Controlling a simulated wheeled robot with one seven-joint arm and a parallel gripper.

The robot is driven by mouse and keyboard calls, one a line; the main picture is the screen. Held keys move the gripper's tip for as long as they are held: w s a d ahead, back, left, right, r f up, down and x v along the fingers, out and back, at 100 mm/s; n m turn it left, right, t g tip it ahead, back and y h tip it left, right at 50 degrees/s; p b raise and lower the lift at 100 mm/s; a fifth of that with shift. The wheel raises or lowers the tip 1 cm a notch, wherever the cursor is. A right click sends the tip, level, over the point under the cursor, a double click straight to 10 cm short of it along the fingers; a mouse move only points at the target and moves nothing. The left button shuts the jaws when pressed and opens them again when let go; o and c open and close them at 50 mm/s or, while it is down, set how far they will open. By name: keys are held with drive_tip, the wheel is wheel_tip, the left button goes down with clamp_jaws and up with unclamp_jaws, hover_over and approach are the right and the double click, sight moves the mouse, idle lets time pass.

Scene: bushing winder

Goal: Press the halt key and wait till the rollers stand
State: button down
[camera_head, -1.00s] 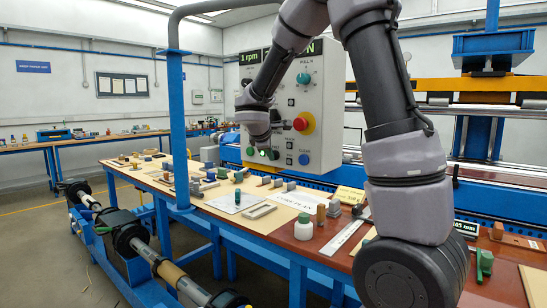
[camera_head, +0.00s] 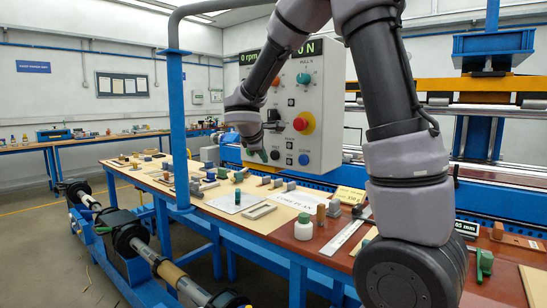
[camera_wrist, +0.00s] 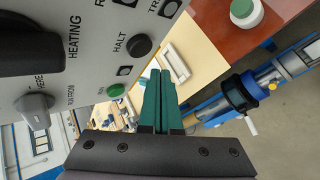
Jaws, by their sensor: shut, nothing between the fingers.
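The grey control panel (camera_head: 313,90) hangs over the bench, and its left display (camera_head: 250,58) reads 0 rpm. The black halt key (camera_wrist: 139,46) is labelled HALT in the wrist view. In the head view a dark key (camera_head: 275,155), which looks like the same one, sits low on the panel. My gripper (camera_head: 263,156) is at the panel's lower left. In the wrist view its green fingers (camera_wrist: 157,75) are shut and empty, with their tips beside the halt key and seemingly apart from it. The green run key (camera_wrist: 115,90) is left of the fingers.
A red knob (camera_head: 304,122) on a yellow ring and a blue key (camera_head: 304,159) are also on the panel. A blue post (camera_head: 177,120) stands left of my gripper.

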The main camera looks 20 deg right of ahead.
drive_tip(key=shift+s+a, duration=0.95)
drive_tip(key=shift+a, duration=0.3)
drive_tip(key=s+d+r+m+g+y, duration=0.1)
drive_tip(key=s+d+r+m+y, duration=0.15)
drive_tip(key=s+d+m, duration=0.55)
drive_tip(key=s+d+r+m+g+y, duration=0.2)
drive_tip(key=s+r+m, duration=0.25)
drive_tip(key=s, duration=0.85)
drive_tip(key=s+a+r+m+t+y, duration=0.1)
drive_tip(key=s+a+m+y, duration=0.1)
drive_tip(key=s+m, duration=0.4)
drive_tip(key=shift+s+a+t, duration=0.4)
drive_tip(key=shift+s+a, duration=0.15)
drive_tip(key=shift+s, duration=0.05)
drive_tip(key=shift+r+y, duration=0.1)
drive_tip(key=shift+y, duration=0.15)
